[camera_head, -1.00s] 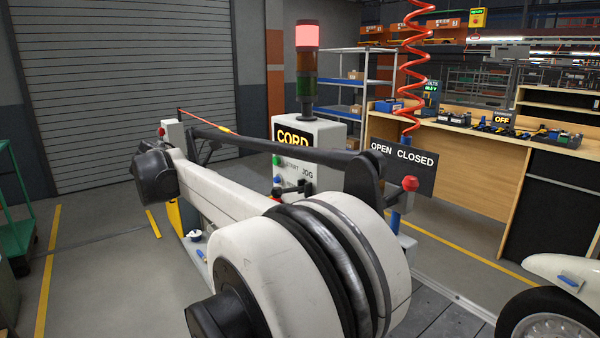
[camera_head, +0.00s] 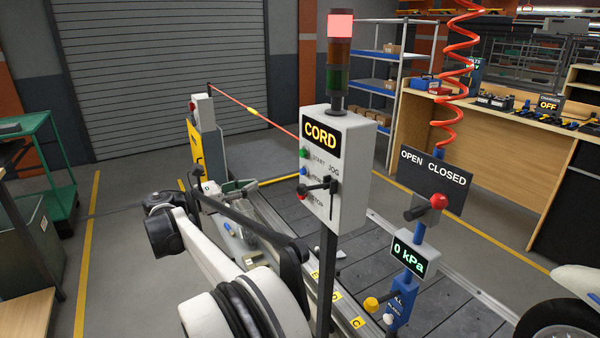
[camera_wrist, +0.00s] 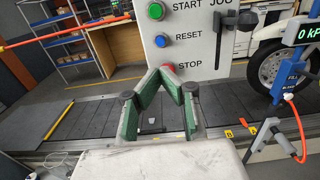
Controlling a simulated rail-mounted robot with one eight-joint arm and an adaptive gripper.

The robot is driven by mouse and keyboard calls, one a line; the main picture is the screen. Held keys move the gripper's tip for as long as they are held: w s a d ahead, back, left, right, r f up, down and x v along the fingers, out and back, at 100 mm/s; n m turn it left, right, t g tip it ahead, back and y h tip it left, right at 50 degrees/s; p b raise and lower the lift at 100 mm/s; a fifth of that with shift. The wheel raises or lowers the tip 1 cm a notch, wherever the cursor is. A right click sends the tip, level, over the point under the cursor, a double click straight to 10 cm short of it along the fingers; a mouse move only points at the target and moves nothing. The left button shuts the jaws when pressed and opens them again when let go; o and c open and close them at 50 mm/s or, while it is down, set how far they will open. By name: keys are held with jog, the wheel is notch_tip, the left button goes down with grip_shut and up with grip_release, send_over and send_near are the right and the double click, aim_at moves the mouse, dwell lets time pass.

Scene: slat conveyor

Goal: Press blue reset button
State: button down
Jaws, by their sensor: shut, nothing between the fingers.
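The blue reset button (camera_wrist: 161,40) is on the front of a pale grey control box, beside the label RESET. It also shows in the head view (camera_head: 303,172). The green start button (camera_wrist: 156,10) is above it and the red stop button (camera_wrist: 168,67) below it. My gripper (camera_wrist: 166,76) is shut and empty, its green-padded fingers meeting at the tips. In the wrist view the tips lie just below the reset button and overlap the stop button. No contact with the reset button shows.
The box's CORD display (camera_head: 321,136) is lit, and a black jog lever (camera_head: 318,187) sticks out right of the buttons. A red-orange cord (camera_head: 265,117) runs to the box. The OPEN CLOSED sign (camera_head: 435,178) and 0 kPa gauge (camera_head: 408,260) stand to the right.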

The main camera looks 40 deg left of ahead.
aim_at(301, 172)
jog(key=x, duration=1.4)
jog(key=shift+x, duration=0.85)
jog(key=shift+w+r, duration=0.1)
jog(key=b+v, duration=0.1)
jog(key=v, duration=1.3)
jog(key=shift+s, duration=0.25)
jog(key=shift+a, duration=0.1)
